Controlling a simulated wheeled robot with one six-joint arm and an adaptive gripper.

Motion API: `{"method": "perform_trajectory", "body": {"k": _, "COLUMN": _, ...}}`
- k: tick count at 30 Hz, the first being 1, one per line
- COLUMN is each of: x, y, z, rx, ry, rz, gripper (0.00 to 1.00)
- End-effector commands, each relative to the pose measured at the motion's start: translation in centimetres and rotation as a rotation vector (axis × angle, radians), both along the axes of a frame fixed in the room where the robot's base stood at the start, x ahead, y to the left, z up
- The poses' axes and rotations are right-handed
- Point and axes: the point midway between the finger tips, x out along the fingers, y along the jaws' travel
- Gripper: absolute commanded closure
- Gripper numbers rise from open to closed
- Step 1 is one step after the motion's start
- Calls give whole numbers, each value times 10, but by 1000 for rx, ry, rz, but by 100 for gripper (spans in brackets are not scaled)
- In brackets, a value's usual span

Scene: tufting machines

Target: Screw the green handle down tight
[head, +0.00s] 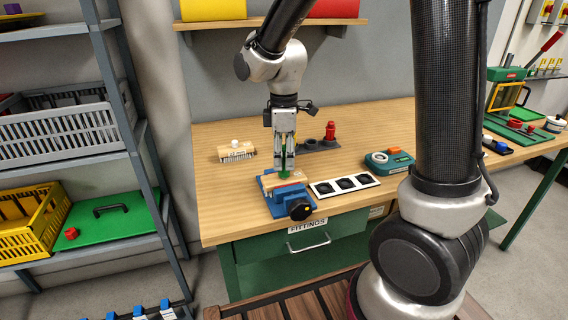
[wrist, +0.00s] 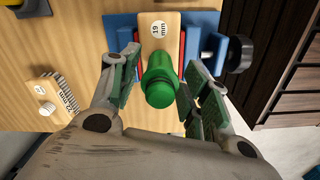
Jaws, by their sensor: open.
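The green handle (wrist: 160,82) stands on a wooden block marked 19 mm (wrist: 160,40), which sits in a blue vise-like fixture (wrist: 204,20) with a black knob (wrist: 240,54). In the wrist view my gripper (wrist: 158,72) is open, with one finger on each side of the handle and a gap at both sides. In the head view my gripper (head: 284,168) points down over the blue fixture (head: 280,207); the handle (head: 285,173) shows only partly there, between the fingers. How far the handle is screwed in cannot be seen.
A second wooden block with bristles (head: 236,153) lies at the left on the workbench (head: 215,195). A grey holder with a red piece (head: 329,134) stands behind.

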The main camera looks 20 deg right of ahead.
Motion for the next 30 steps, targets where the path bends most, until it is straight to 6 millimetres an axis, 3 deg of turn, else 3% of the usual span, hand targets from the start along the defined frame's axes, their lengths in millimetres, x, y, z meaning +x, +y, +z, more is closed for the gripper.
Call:
{"method": "perform_trajectory", "body": {"k": 7, "x": 0, "y": 0, "z": 0, "rx": 0, "ry": 0, "rz": 254, "gripper": 54}}
{"method": "perform_trajectory", "body": {"k": 22, "x": 0, "y": 0, "z": 1, "rx": 0, "ry": 0, "rz": 276, "gripper": 54}}
{"method": "perform_trajectory", "body": {"k": 28, "x": 0, "y": 0, "z": 1, "rx": 0, "ry": 0, "rz": 276, "gripper": 90}}
{"method": "perform_trajectory", "body": {"k": 30, "x": 0, "y": 0, "z": 1, "rx": 0, "ry": 0, "rz": 275, "gripper": 91}}
